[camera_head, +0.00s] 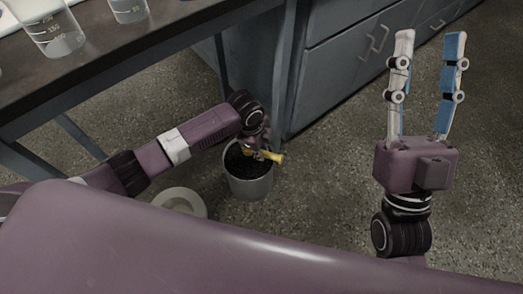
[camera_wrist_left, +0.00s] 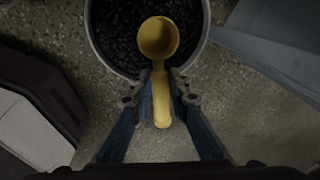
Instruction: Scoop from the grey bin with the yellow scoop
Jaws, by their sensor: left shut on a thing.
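The grey bin (camera_head: 252,187) stands on the floor beside the bench and is filled with dark granules (camera_wrist_left: 115,35). My left gripper (camera_wrist_left: 160,80) is shut on the handle of the yellow scoop (camera_wrist_left: 160,37). The scoop's round bowl is over the granules in the left wrist view, and its inside looks empty. In the head view the left gripper (camera_head: 258,150) is over the bin, and only part of the yellow scoop (camera_head: 275,157) shows. I cannot tell whether the bowl touches the granules. My right gripper (camera_head: 428,85) is open and empty, raised with its fingers apart.
A dark-topped bench (camera_head: 110,55) carrying glass beakers (camera_head: 58,38) is at the upper left. Grey cabinets (camera_head: 335,65) with handles stand behind the bin. A pale round lid-like object (camera_head: 180,200) is left of the bin. Open speckled floor lies to the right.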

